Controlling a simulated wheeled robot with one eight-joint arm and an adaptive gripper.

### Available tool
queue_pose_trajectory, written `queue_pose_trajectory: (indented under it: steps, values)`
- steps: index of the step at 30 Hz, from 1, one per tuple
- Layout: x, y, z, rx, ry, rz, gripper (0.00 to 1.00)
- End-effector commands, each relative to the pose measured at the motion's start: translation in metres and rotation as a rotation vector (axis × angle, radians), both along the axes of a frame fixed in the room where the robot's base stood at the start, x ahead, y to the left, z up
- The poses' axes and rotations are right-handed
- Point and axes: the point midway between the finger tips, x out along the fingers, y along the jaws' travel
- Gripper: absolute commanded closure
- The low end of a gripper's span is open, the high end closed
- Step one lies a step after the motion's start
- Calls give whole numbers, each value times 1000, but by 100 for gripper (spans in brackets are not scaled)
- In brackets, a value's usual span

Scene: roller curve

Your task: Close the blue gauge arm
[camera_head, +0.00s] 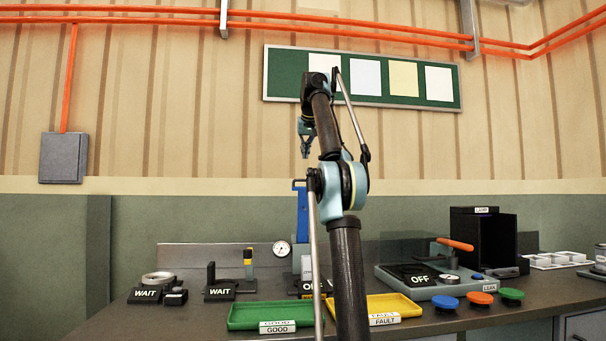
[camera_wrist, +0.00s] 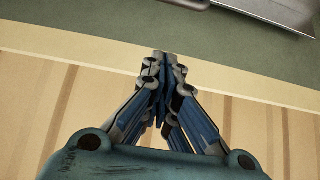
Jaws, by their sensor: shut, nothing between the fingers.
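The blue gauge arm (camera_head: 302,212) stands upright near the middle of the workbench, partly hidden behind my arm. A round white dial gauge (camera_head: 282,248) sits just left of its lower part. Below it is a grey block with a black "OFF" sign, partly hidden by my arm. My gripper (camera_head: 306,155) hangs above the top of the blue arm in the head view, fingers pointing down, with no contact that I can make out. In the wrist view my gripper (camera_wrist: 163,57) has its fingertips together and holds nothing; the blue arm does not show there.
A green tray (camera_head: 243,318) marked GOOD and a yellow tray (camera_head: 410,301) marked FAULT lie in front. To the right are a grey box with an orange handle (camera_head: 455,244), a black box (camera_head: 483,238), and blue, orange and green buttons. "WAIT" fixtures stand left.

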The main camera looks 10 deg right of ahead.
Motion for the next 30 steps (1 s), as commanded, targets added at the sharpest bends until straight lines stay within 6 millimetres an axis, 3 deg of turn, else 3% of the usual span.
queue_pose_trajectory:
  steps: [8, 22, 30]
  values:
    - [16, 1, -17, 0, -1, 1, 100]
    - [67, 2, -77, 0, 0, 3, 100]
    - [44, 3, -84, 0, 0, 3, 100]
